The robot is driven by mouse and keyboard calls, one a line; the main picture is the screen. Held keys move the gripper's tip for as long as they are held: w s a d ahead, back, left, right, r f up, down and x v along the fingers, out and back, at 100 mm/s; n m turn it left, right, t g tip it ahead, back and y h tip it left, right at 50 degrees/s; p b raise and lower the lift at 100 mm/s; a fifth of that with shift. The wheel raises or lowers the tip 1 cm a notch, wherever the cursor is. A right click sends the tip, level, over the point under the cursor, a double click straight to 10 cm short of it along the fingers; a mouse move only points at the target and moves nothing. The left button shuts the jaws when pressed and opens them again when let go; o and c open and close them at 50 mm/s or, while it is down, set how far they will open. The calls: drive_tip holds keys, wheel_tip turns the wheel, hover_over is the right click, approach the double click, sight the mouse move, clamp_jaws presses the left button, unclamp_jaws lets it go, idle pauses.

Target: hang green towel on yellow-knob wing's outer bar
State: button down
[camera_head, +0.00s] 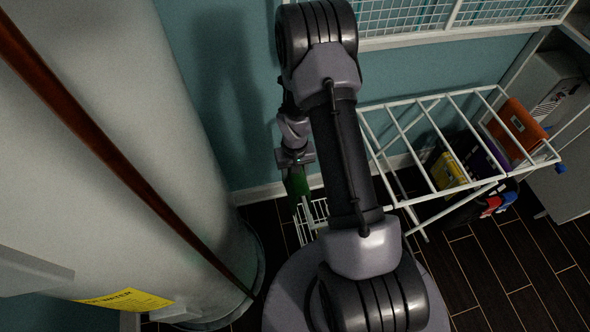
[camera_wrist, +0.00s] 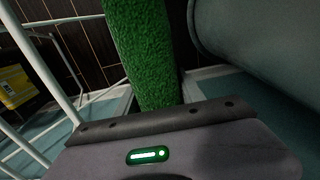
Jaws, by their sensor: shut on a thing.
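A green towel (camera_wrist: 142,50) is held by my gripper (camera_wrist: 160,118) and runs away from its jaws in the wrist view. In the head view the towel (camera_head: 297,184) hangs below my gripper (camera_head: 294,158), between the big grey cylinder and the white drying rack. The rack (camera_head: 437,143) stands against the wall at right, its top bars visible; my arm covers its left part. White rack bars (camera_wrist: 52,68) also show at left in the wrist view, apart from the towel. A blue knob (camera_head: 561,168) shows at the rack's right end. I see no yellow knob.
A large grey cylinder (camera_head: 130,130) fills the left, close to the towel. Beneath the rack are a yellow box (camera_head: 447,172) and an orange box (camera_head: 518,128). Dark floor (camera_head: 500,260) is open at lower right.

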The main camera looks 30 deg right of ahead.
drive_tip(key=shift+f, duration=0.3)
drive_tip(key=c, duration=0.6)
unclamp_jaws()
drive_tip(key=shift+c, duration=0.2)
drive_tip(key=shift+o, duration=0.6)
drive_tip(key=shift+r, duration=0.1)
drive_tip(key=shift+r+p, duration=2.4)
drive_tip(key=shift+r, duration=1.05)
